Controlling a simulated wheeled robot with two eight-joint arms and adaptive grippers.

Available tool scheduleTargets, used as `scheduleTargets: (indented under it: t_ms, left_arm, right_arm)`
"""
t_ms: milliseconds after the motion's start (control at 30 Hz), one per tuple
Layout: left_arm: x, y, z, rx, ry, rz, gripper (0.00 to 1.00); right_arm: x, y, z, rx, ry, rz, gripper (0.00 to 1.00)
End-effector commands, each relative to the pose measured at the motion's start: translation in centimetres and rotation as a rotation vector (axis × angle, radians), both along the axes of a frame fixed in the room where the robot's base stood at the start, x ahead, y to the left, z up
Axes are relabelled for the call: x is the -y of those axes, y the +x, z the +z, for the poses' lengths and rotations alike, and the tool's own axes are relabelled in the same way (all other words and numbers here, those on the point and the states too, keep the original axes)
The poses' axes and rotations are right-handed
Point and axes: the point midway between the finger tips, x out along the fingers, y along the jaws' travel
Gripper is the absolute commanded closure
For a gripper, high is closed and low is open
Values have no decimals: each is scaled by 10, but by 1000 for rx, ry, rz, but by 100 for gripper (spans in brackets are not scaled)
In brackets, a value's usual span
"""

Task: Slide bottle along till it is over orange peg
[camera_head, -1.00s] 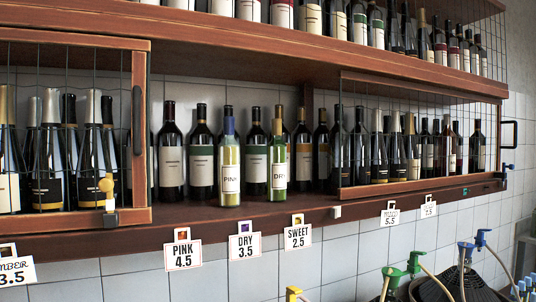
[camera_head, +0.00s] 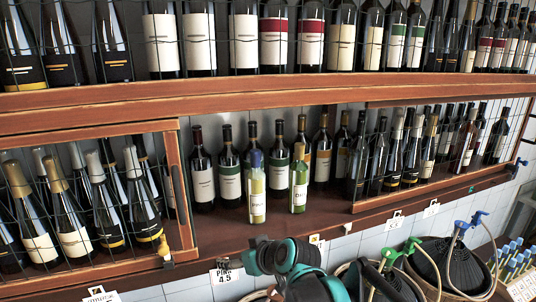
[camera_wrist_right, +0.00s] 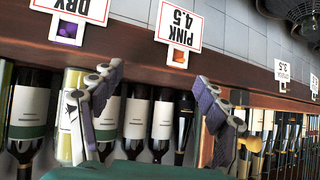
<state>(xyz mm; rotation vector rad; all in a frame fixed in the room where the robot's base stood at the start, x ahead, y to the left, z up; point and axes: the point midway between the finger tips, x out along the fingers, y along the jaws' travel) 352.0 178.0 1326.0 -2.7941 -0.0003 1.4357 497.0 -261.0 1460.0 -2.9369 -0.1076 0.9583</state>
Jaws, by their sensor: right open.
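Two pale yellow-green bottles stand upright side by side on the shelf: the blue-capped one (camera_head: 256,195) and the yellow-capped one (camera_head: 299,185). The orange peg (camera_wrist_right: 180,56) carries the PINK 4.5 tag (camera_wrist_right: 180,26) on the shelf edge; the tag also shows in the head view (camera_head: 232,275). My right gripper (camera_wrist_right: 155,100) is open, its fingers apart in front of the shelf. A yellow-green bottle (camera_wrist_right: 68,140) shows beside its left finger in the wrist view, not between the fingers; contact cannot be told. In the head view the gripper hides the DRY tag. My left gripper is out of view.
Dark bottles (camera_head: 203,180) stand behind the pale ones. Wire cages flank the opening; the left one has a wooden frame (camera_head: 180,190) and a yellow latch (camera_head: 163,246). The purple peg (camera_wrist_right: 68,29) holds the DRY tag. Demijohn baskets (camera_head: 450,265) stand lower right.

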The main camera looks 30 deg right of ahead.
Motion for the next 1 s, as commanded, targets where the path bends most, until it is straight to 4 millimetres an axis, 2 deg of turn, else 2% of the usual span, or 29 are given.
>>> scheduleTargets:
  t_ms: [33, 100, 200, 333, 467, 800, 1000]
  left_arm:
    - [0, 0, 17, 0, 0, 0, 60]
    - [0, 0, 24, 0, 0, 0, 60]
    - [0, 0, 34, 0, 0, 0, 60]
    - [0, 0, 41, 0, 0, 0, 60]
    - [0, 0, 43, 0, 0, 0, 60]
    - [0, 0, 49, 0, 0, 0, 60]
    - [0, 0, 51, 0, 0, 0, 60]
  right_arm:
    - [25, 16, 33, 45, -5, -24, 26]
    - [53, 32, 60, 103, -16, -45, 26]
    - [88, 48, 91, 168, -37, -75, 26]
    - [118, 58, 114, 219, -60, -101, 26]
    - [129, 66, 120, 237, -69, -109, 26]
    - [130, 112, 101, 238, -69, -107, 26]
    - [131, 130, 93, 238, -69, -109, 26]
